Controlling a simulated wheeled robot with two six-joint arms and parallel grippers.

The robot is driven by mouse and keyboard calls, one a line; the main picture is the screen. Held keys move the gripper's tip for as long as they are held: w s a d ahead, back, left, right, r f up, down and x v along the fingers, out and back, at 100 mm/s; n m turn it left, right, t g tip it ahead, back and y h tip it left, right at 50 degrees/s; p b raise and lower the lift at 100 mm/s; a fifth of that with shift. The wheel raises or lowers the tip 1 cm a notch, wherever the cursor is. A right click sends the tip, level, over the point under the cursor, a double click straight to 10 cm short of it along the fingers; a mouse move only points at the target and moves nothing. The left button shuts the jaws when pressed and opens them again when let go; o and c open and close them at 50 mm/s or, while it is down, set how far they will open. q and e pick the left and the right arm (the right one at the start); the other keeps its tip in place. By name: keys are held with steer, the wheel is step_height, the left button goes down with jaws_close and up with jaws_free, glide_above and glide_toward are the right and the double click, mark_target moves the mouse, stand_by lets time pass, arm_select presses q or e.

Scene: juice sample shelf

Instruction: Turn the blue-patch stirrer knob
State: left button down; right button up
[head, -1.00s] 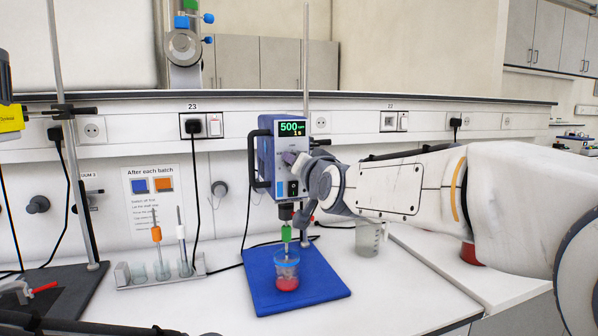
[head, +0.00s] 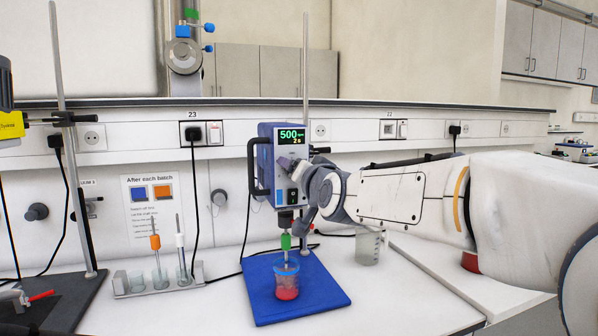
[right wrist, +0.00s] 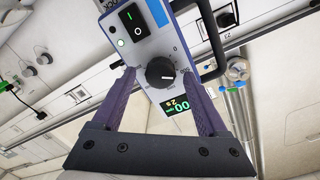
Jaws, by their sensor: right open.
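The stirrer (head: 268,160) is a blue-sided box with a grey front, held on a rod above a blue mat (head: 322,300). Its green display (head: 291,135) reads 500 with a smaller 2 s. Its round dark knob (right wrist: 160,73) shows in the right wrist view with a pale pointer mark; in the head view my gripper largely hides it. My right gripper (head: 291,164) is at the stirrer's front. In the right wrist view its purple fingers (right wrist: 160,80) are open, one on each side of the knob, with gaps visible. My left gripper is not in view.
A beaker with red liquid (head: 287,283) stands on the mat under the stirrer's green-marked shaft (head: 286,242). A power switch (right wrist: 132,18) is near the knob. A tube rack (head: 160,288) stands left, an empty beaker (head: 368,247) behind right. Bench front is clear.

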steer(key=v, duration=1)
steer(key=shift+s, duration=0.2)
